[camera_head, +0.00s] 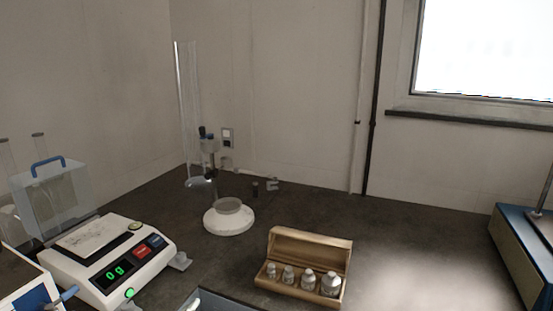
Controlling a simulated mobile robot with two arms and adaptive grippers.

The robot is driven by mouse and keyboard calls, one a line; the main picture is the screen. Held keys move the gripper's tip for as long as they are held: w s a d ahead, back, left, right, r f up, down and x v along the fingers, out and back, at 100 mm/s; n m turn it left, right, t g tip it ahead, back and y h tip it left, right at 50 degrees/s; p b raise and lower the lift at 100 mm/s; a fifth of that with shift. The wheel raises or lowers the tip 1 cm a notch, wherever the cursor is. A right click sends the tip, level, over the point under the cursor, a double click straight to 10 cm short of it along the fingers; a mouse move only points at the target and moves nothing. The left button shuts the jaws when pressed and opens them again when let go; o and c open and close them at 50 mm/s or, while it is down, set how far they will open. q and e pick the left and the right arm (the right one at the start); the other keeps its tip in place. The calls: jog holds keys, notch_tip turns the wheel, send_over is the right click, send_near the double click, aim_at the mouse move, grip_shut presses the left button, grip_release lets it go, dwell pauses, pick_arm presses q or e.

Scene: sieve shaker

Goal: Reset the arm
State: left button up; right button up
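Neither of my arms nor grippers shows in the head view, so their pose and state are hidden. A white digital balance (118,262) stands at the lower left of the dark bench, its green display reading 0 g. A wooden box (322,243) with its lid open sits in the middle front and holds several metal weights (309,279). A round white base (228,221) with a shallow dish on it stands behind, towards the left.
A tall clear cylinder (187,105) and a small stand rise near the back corner. A clear box with a blue handle (48,162) stands at the left. A blue-sided device (508,258) is at the right edge. The bench (420,240) between the wooden box and that device is clear.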

pick_arm(q)
jog(key=s+a+f+n+g, duration=0.2)
jog(key=s+f+n+g, duration=0.35)
jog(key=s, duration=0.85)
jog(key=s+a+f+n+g, duration=0.25)
jog(key=s+f+g, duration=0.55)
jog(key=s, duration=0.5)
notch_tip(320, 180, down, 27)
jog(key=s, duration=0.1)
jog(key=s+a+f, duration=0.2)
jog(key=s+f, duration=1.3)
jog(key=s, duration=0.2)
jog(key=shift+a+f+g+y, duration=0.2)
jog(key=shift+f+g+y, duration=0.15)
jog(key=shift+g, duration=0.1)
